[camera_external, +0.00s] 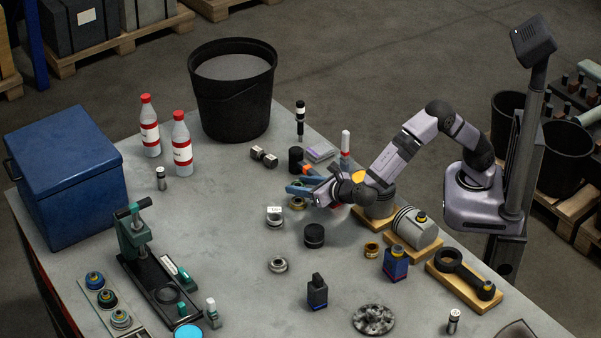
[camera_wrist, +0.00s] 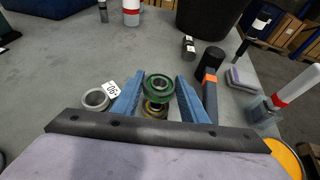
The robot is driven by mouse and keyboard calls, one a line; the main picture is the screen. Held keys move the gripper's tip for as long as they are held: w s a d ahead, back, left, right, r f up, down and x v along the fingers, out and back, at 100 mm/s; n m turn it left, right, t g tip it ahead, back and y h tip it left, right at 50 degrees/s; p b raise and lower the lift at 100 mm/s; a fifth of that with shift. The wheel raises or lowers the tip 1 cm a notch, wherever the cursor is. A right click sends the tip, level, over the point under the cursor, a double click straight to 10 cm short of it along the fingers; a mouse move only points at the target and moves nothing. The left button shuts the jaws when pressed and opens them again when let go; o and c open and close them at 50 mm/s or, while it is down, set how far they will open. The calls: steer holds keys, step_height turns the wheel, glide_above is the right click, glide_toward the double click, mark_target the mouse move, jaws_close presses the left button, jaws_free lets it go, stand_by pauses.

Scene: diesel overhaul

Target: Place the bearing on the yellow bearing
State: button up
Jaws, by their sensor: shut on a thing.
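My gripper (camera_external: 302,187) has blue fingers and is low over the middle of the table. In the wrist view my gripper (camera_wrist: 160,82) is shut on a green-rimmed bearing (camera_wrist: 159,87), held between the fingertips. The yellow bearing (camera_wrist: 155,108) shows just below the green one in the wrist view, partly covered by it. In the external view the yellow bearing (camera_external: 297,204) is on the table beside the fingers. The held bearing is not clear there. Whether the two bearings touch, I cannot tell.
A silver ring with a white tag (camera_external: 274,217) stands close to the left of my gripper. A black cylinder (camera_external: 314,235) is in front.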

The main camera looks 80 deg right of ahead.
mark_target(302, 202)
steer(key=shift+f, duration=1.85)
steer(key=shift+f, duration=0.2)
steer(key=o, duration=1.1)
steer(key=shift+o, duration=0.2)
steer(key=shift+r, duration=0.15)
steer(key=shift+r, duration=0.15)
steer(key=shift+s+a, duration=0.2)
steer(key=shift+s, duration=0.05)
steer(key=b+v, duration=0.1)
steer(key=v, duration=1)
steer(key=shift+s+r+b, duration=0.1)
steer(key=shift+s+b, duration=0.1)
steer(key=shift+b, duration=0.15)
